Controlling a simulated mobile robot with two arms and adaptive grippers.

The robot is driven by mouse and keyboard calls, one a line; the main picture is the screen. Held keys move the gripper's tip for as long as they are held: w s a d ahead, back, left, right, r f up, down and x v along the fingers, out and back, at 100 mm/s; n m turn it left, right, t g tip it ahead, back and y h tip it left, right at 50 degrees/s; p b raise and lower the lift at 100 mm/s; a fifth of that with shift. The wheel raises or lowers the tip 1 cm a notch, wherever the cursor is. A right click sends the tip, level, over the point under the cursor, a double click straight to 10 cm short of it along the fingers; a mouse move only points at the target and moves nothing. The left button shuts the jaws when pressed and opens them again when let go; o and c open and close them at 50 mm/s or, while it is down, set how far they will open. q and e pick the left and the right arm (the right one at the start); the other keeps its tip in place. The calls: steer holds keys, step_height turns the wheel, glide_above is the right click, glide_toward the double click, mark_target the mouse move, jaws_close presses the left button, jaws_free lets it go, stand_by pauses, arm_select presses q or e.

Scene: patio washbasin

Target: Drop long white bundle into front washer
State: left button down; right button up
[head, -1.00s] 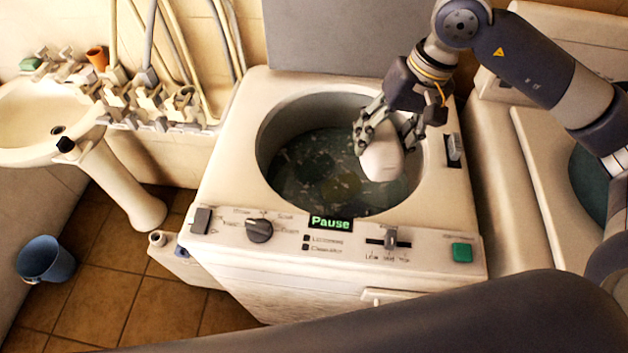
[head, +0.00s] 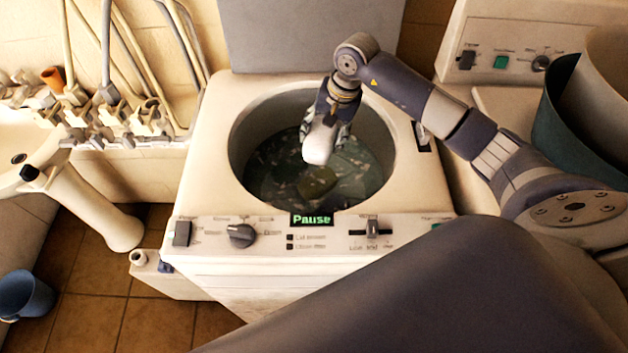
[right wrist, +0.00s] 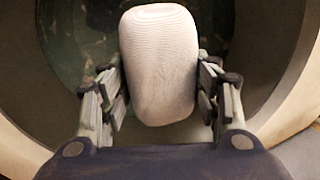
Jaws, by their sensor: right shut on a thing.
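The long white bundle (head: 318,145) is in my right gripper (head: 328,128), over the round opening of the front washer (head: 200,190). In the right wrist view the bundle (right wrist: 160,70) is a rounded, ribbed white roll, and the two fingers of my right gripper (right wrist: 160,95) press on its sides. The washer's lid (head: 310,35) stands up at the back. Dark water with some cloth shows inside the tub. The panel display (head: 311,219) reads "Pause". My left gripper is not in view.
A second machine (head: 500,40) with a dark green tub (head: 553,112) stands at the right. A sink (head: 40,165) with taps and pipes is at the left. A blue bucket (head: 25,295) sits on the tiled floor.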

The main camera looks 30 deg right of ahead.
steer(key=shift+f, duration=0.55)
steer(key=o, duration=1.2)
steer(key=shift+o, duration=0.2)
steer(key=shift+d+r, duration=0.1)
steer(key=shift+r, duration=0.1)
steer(key=v, duration=1.1)
steer(key=shift+r, duration=0.3)
steer(key=shift+s, duration=0.15)
